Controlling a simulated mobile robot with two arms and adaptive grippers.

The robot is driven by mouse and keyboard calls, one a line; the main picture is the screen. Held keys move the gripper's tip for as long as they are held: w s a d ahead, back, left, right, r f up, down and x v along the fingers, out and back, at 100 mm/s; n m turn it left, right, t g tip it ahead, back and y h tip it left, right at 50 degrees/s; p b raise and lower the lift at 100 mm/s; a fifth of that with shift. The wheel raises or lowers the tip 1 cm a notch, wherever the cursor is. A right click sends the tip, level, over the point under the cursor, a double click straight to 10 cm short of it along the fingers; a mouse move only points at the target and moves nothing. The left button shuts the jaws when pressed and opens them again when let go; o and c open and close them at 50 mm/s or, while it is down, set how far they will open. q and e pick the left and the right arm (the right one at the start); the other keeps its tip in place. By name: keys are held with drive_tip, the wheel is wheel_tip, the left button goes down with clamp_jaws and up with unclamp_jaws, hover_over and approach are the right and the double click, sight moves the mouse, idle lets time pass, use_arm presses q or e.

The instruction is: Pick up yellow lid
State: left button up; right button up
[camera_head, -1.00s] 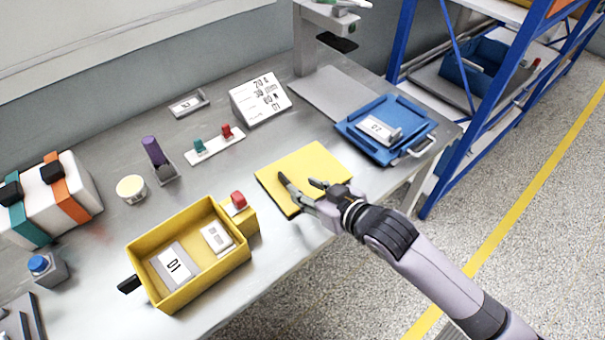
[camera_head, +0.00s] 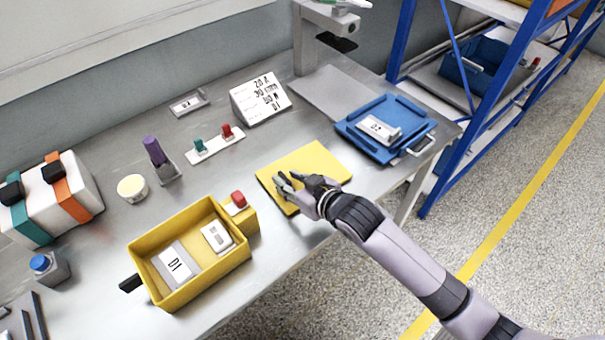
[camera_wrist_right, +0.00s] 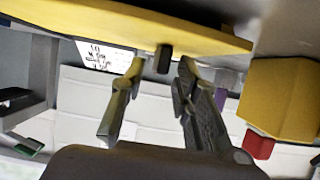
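The yellow lid (camera_head: 318,163) lies flat near the table's front edge, right of the yellow box. My right gripper (camera_head: 284,182) is over the lid's front left part. In the right wrist view the lid (camera_wrist_right: 120,22) spans the top, with a small dark handle (camera_wrist_right: 164,60) at its edge. The two fingers of my right gripper (camera_wrist_right: 160,70) are apart, one on each side of the handle, with visible gaps. Whether the fingertips touch the lid cannot be told. My left gripper is not in view.
The open yellow box (camera_head: 203,282), with a red latch and labelled parts inside, stands just left of the lid. A blue tray (camera_head: 361,112) sits to the right. A sign (camera_head: 260,100) and a red-and-teal switch strip (camera_head: 217,146) stand behind.

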clamp_jaws()
idle(0.5)
